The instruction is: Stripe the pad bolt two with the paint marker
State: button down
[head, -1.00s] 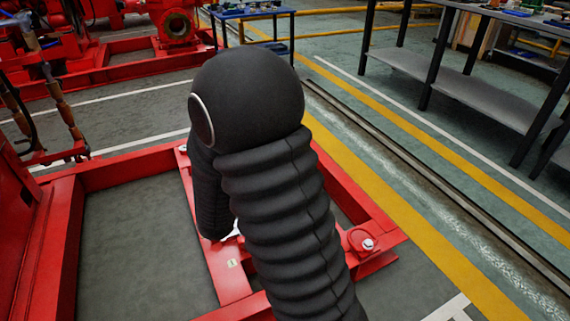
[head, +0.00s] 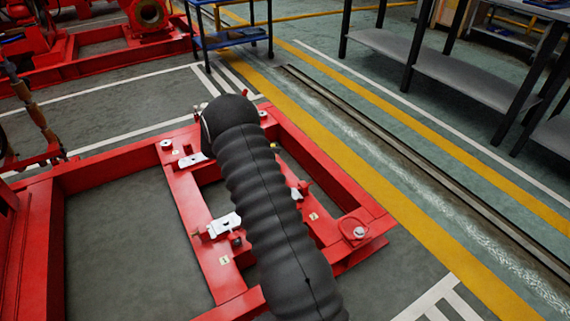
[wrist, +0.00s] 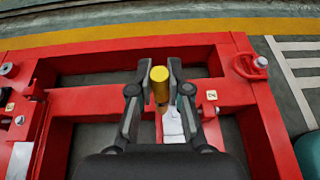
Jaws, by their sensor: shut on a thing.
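My gripper (wrist: 160,80) is in the wrist view, shut on the paint marker (wrist: 159,86), a yellow cylinder between the fingertips. It is over a cross rail of the red skid frame (wrist: 120,100). The bolt at this pad is hidden or too small to tell. In the head view the pad plate (head: 297,193) shows partly beside my black arm, which hides my gripper and the marker.
Other white pad plates (head: 224,224) (head: 192,160) sit on the left rail of the frame. A lifting lug (head: 354,231) stands at the right corner. A blue cart (head: 232,38) and a grey workbench (head: 440,65) stand behind. The floor right of the frame is clear.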

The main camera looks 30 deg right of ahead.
jog(key=s+d+f+m+g+y, duration=0.1)
jog(key=s+d+f+m+g, duration=0.2)
jog(key=f, duration=0.3)
jog(key=shift+s+f+m+g+y, duration=0.3)
jog(key=shift+f+m+g, duration=0.1)
jog(key=shift+m+g, duration=0.35)
jog(key=shift+w, duration=0.1)
jog(key=shift+a+f+b, duration=0.15)
jog(key=shift+f+b, duration=1.75)
jog(key=shift+f, duration=0.45)
jog(key=shift+w+r, duration=0.1)
jog(key=shift+w, duration=0.05)
jog(key=shift+f+b, duration=0.25)
jog(key=shift+b, duration=0.15)
jog(key=shift+s, duration=0.3)
jog(key=shift+r, duration=0.35)
